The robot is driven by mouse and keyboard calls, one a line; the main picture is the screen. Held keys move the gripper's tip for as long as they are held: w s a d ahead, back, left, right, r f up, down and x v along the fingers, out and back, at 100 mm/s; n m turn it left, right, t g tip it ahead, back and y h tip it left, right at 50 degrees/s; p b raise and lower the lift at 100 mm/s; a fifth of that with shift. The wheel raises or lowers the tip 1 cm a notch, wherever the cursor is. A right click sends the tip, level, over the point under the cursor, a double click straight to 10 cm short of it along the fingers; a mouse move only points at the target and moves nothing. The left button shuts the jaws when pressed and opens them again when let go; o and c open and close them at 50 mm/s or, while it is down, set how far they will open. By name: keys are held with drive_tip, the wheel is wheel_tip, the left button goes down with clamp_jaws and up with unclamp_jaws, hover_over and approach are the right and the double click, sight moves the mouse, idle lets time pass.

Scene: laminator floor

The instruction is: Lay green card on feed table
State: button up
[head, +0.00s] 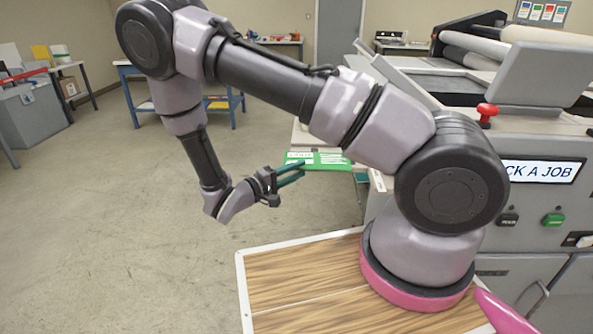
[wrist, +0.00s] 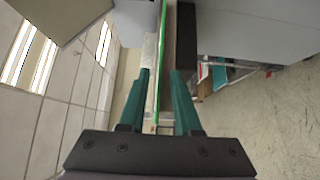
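The green card (head: 330,157) has white print and lies about level at the near left edge of the light-topped feed table (head: 302,138). My arm hides part of that table. My gripper (head: 302,174) is beside the card's near edge, its teal fingers pointing toward it. In the wrist view the card (wrist: 161,60) shows edge-on as a thin green line running between the two fingertips (wrist: 160,78). A gap shows on each side of it, so the fingers are open around it. I cannot tell whether the card rests fully on the table.
A blue-legged table (head: 131,88) and a grey bin (head: 32,115) stand at the back left. The floor (head: 110,220) on the left is clear.

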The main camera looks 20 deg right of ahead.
drive_tip(key=shift+r, duration=0.1)
drive_tip(key=v, duration=1.2)
drive_tip(key=s+d+r+m+y, duration=0.3)
drive_tip(key=d+r+y, duration=0.2)
drive_tip(key=r, duration=0.7)
drive_tip(key=s+d+r+m+y, duration=0.3)
drive_tip(key=d+r+y, duration=0.3)
drive_tip(key=r, duration=0.6)
drive_tip(key=s+d+r+m+y, duration=0.3)
drive_tip(key=d+r+y, duration=0.2)
drive_tip(key=r, duration=0.7)
drive_tip(key=shift+s+d+r+y, duration=0.2)
drive_tip(key=shift+s+d+y, duration=0.15)
drive_tip(key=shift+y, duration=0.85)
